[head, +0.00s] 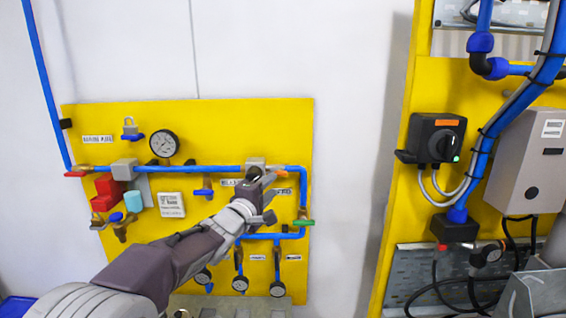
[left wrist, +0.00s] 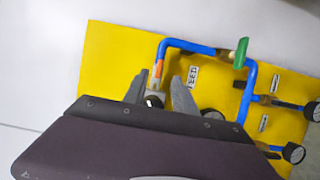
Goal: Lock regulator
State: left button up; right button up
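A yellow panel (head: 240,120) on the wall carries blue air piping (head: 210,169). A small grey padlock (head: 130,128) sits on a blue holder at its upper left. I cannot tell for certain which fitting is the regulator; a grey block (head: 255,162) sits on the upper pipe, partly behind my gripper. My left gripper (head: 267,199) is in front of the panel's right half, fingers apart. In the left wrist view its fingers (left wrist: 165,92) stand open, with a dark round part (left wrist: 153,100) and an orange piece (left wrist: 158,69) seen between them. Contact cannot be told. My right gripper is not in view.
A round gauge (head: 164,143), red blocks (head: 106,190) and a green valve handle (head: 304,222) are on the panel. Several gauges (head: 278,289) hang along its bottom. A second yellow panel (head: 395,230) with a black switch box (head: 437,137) stands at right. White wall lies between.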

aim_at(279, 175)
pick_arm(q)
jog(key=p+x, duration=0.2)
jog(key=x, duration=0.1)
jog(key=p+x, duration=0.1)
jog(key=x, duration=0.3)
jog(key=shift+w+a+r+p, duration=0.1)
jog(key=shift+w+p, duration=0.25)
jog(key=shift+w, duration=0.5)
jog(key=shift+a, duration=0.25)
jog(key=shift+d, duration=0.15)
grip_shut()
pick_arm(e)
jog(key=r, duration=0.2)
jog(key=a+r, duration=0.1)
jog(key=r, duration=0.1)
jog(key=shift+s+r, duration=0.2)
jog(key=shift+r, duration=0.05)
